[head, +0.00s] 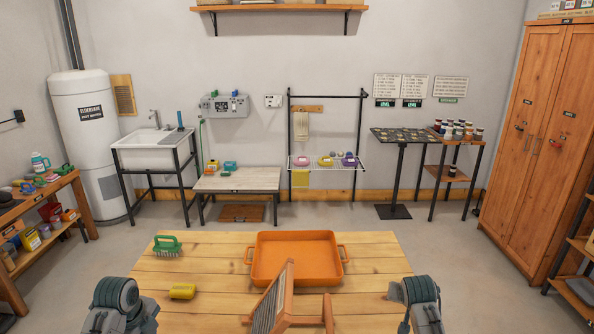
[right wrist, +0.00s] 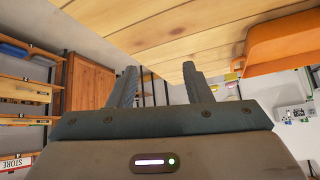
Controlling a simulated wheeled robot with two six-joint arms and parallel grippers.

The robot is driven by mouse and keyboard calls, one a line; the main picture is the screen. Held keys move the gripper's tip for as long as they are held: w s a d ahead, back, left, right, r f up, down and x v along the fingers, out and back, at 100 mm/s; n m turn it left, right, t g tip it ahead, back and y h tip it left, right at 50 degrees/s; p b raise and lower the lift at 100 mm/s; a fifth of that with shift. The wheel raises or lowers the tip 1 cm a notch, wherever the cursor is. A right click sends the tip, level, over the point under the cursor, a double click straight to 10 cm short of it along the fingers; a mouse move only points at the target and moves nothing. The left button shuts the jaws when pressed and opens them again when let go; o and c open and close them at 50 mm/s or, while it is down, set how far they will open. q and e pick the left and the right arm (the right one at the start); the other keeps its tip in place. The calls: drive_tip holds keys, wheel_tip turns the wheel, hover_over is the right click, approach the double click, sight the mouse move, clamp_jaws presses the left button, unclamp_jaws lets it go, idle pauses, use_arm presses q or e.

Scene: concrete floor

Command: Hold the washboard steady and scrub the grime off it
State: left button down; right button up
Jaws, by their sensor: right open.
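A washboard (head: 270,302) with a wooden frame and a grey ribbed face stands tilted at the table's near edge, in front of the orange tray (head: 268,281). Its lower part is cut off by the picture edge, and grime cannot be made out at this angle. A green-handled brush (head: 166,246) lies at the table's far left. A yellow block (head: 182,291), like a sponge or soap, lies nearer on the left. My left gripper (head: 145,307) is left of the washboard; its fingers are not clear. My right gripper (right wrist: 163,70) is open and empty, right of the washboard, touching nothing.
The wooden table (head: 215,262) is clear between the brush, block and tray, and right of the tray. A low bench (head: 238,180), a sink (head: 154,150) and a wire rack (head: 325,164) stand along the back wall. A wooden cabinet (head: 538,130) is at right.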

drive_tip(key=s+a+r+n+g+y, duration=0.1)
drive_tip(key=s+a+r, duration=0.1)
drive_tip(key=a, duration=0.4)
drive_tip(key=s+a+r+n+y, duration=0.1)
drive_tip(key=a+r+y, duration=0.15)
drive_tip(key=a, duration=0.35)
drive_tip(key=n+g, duration=0.2)
approach(328, 313)
drive_tip(key=shift+y, duration=0.35)
drive_tip(key=x, duration=0.7)
drive_tip(key=d+x, duration=0.1)
drive_tip(key=x, duration=0.3)
drive_tip(key=shift+w+f, duration=0.25)
drive_tip(key=shift+r, duration=0.1)
clamp_jaws()
drive_tip(key=shift+s+a+f, duration=0.15)
drive_tip(key=shift+a+f, duration=0.05)
drive_tip(key=shift+f, duration=0.1)
